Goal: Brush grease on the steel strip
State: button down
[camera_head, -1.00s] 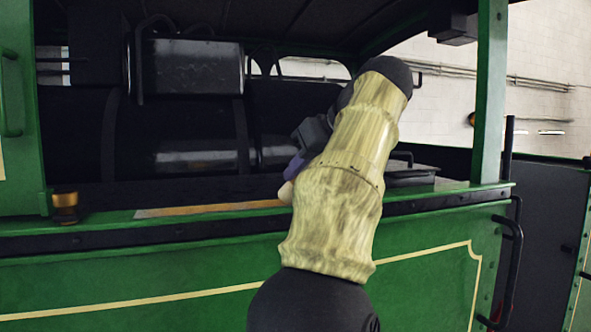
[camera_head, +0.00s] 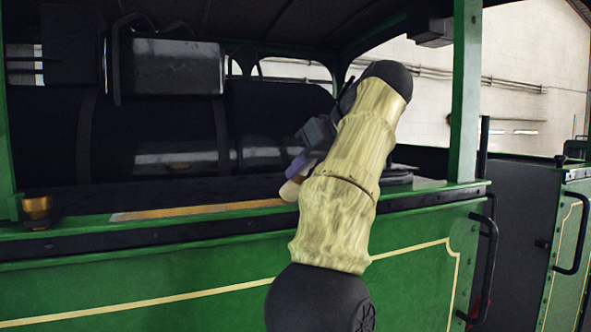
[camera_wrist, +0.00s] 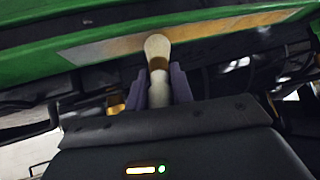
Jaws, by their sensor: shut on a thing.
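The steel strip (camera_head: 200,212) lies along the green ledge; most of its visible face is amber-brown, with a greyer left end. In the wrist view the strip (camera_wrist: 100,48) is grey on the left and amber toward the right. My gripper (camera_wrist: 158,88), with purple fingers, is shut on a brush (camera_wrist: 158,62) with a pale handle, brown band and cream bristles. The bristle tip overlaps the strip's edge in the wrist view; I cannot tell whether it touches. In the head view the brush (camera_head: 290,190) shows at the strip's right end, partly hidden by my arm.
A brass cup (camera_head: 38,211) stands on the ledge left of the strip. Green posts rise at both ends of the opening, the right post (camera_head: 465,90) beyond my arm. A dark boiler (camera_head: 165,130) fills the space behind. A black handrail (camera_head: 490,265) is at lower right.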

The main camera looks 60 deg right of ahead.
jog(key=shift+s+d, duration=0.2)
jog(key=shift+d, duration=0.05)
jog(key=shift+s+d+f, duration=0.1)
jog(key=shift+s+d, duration=0.25)
jog(key=shift+d, duration=0.3)
jog(key=shift+s+d, duration=0.35)
jog(key=shift+d, duration=0.25)
jog(key=shift+s+d, duration=0.15)
jog(key=shift+s, duration=0.15)
jog(key=shift+w+a+f+b, duration=0.1)
jog(key=shift+w+a+b, duration=0.35)
jog(key=shift+a, duration=0.2)
jog(key=shift+w+a+b, duration=0.35)
jog(key=shift+w+a, duration=0.05)
jog(key=shift+a, duration=0.2)
jog(key=shift+w+a, duration=0.1)
jog(key=shift+a, duration=0.1)
jog(key=shift+a, duration=0.1)
jog(key=shift+w+a+r+b, duration=0.1)
jog(key=shift+w+a+b, duration=0.2)
jog(key=shift+w+a, duration=0.3)
jog(key=shift+w+a+r+b, duration=0.1)
jog(key=shift+w+a+b, duration=0.25)
jog(key=shift+a, duration=0.4)
